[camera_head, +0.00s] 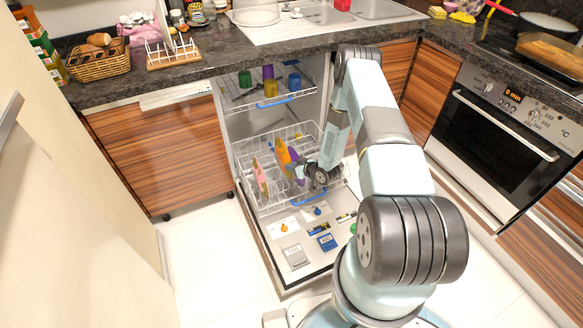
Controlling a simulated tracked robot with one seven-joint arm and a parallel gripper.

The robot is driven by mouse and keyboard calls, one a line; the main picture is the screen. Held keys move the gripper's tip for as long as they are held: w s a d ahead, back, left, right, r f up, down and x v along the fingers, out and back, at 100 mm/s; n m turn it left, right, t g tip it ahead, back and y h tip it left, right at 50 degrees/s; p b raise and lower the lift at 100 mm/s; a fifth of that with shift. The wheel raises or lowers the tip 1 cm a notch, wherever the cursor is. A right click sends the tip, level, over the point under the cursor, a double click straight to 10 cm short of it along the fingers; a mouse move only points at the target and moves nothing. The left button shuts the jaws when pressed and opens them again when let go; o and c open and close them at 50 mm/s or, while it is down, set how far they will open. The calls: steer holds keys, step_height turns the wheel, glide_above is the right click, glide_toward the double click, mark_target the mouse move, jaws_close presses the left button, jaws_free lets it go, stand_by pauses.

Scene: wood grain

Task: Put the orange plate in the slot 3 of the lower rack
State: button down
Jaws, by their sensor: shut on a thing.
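The orange plate (283,153) stands on edge, slightly tilted, at the lower rack (246,157) of the open dishwasher. My gripper (301,171) reaches in from the right, low over the rack, and is shut on the orange plate; its fingertips are small and partly hidden. A purple plate (294,158) shows close beside the orange one. A pink plate (260,178) stands further left in the rack. The slot numbers cannot be read, and I cannot tell whether the orange plate's lower edge is in a slot.
The upper rack (292,94) holds several coloured cups. The dishwasher door (290,278) lies open below the lower rack. The counter (225,62) runs above, with a bread basket (98,62) at left. An oven (505,140) stands at right. My arm covers the rack's right side.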

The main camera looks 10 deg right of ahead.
mark_target(291, 178)
steer(key=shift+f, duration=4.05)
steer(key=c, duration=1.1)
jaws_free()
steer(key=shift+s, duration=0.1)
steer(key=v, duration=1.3)
steer(key=shift+s+d+r, duration=0.15)
steer(key=shift+s+d, duration=0.05)
steer(key=shift+w, duration=0.1)
